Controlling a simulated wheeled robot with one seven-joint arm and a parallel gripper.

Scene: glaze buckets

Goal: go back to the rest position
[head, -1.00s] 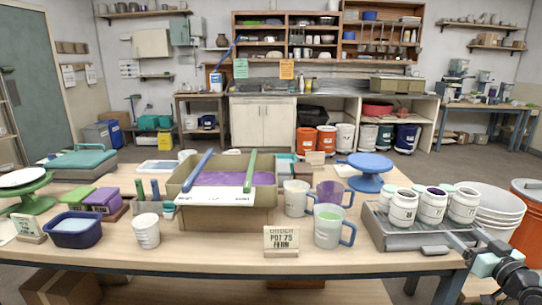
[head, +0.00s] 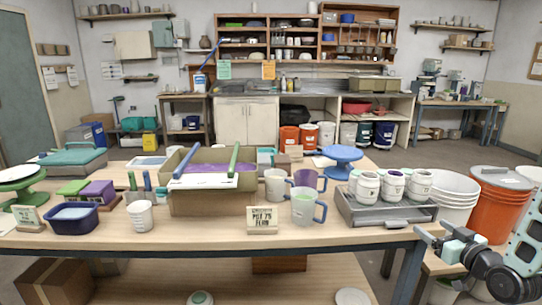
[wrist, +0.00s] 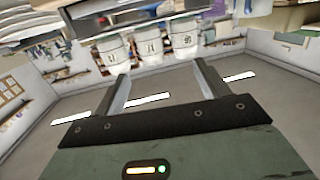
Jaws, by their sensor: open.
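In the head view my gripper (head: 424,243) is at the lower right, just off the front right corner of the worktable (head: 340,240). Its jaws point left and nothing is seen between them. In the wrist view my gripper (wrist: 160,82) shows two fingers spread apart with an empty gap. White labelled jars (wrist: 148,48) show beyond the fingers at the top of that view. My arm reaches in from the right edge of the head view.
A grey tray (head: 385,215) with white jars (head: 392,186) stands near my gripper. A cardboard box (head: 212,200), mugs (head: 304,207) and a sign (head: 262,220) occupy the table.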

